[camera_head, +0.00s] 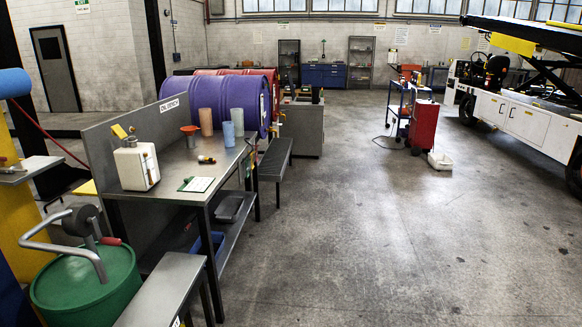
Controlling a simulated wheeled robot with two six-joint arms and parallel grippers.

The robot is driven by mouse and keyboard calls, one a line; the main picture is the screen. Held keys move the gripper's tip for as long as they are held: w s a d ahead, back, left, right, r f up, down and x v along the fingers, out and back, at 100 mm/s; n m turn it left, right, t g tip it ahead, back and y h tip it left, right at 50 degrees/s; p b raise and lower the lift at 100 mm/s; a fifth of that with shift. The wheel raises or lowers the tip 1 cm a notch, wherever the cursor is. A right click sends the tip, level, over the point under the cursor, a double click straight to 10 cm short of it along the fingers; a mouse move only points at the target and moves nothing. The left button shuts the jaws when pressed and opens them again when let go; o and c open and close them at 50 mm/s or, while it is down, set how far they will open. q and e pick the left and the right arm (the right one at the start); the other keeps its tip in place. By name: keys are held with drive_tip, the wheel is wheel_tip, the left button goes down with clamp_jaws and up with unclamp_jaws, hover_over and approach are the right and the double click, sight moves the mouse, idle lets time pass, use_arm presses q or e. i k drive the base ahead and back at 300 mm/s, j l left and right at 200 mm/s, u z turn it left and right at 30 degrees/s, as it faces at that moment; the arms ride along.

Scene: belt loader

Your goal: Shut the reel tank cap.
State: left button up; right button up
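A small white tank (137,167) stands upright on the metal bench at the left. A yellow flap-like piece (119,131) sticks up at a tilt from its top, beside a small dark part. It looks like a raised cap, but it is too small to tell how it is joined. I cannot tell for sure that this is the reel tank; no reel is clearly seen on it. Neither of my grippers is in view.
The bench (228,170) also holds a clipboard (197,184), a red funnel (190,133) and several cylinders. A green drum (90,290) with a curved grey pump handle (65,247) and a low grey bench (165,290) stand in front.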

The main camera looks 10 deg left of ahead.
sight(118, 130)
drive_tip(key=i+z, duration=0.1)
drive_tip(key=i, duration=0.45)
drive_tip(key=i+z, duration=0.15)
drive_tip(key=i, duration=0.4)
drive_tip(key=i+j+z, duration=0.1)
drive_tip(key=i, duration=0.45)
drive_tip(key=j, duration=0.1)
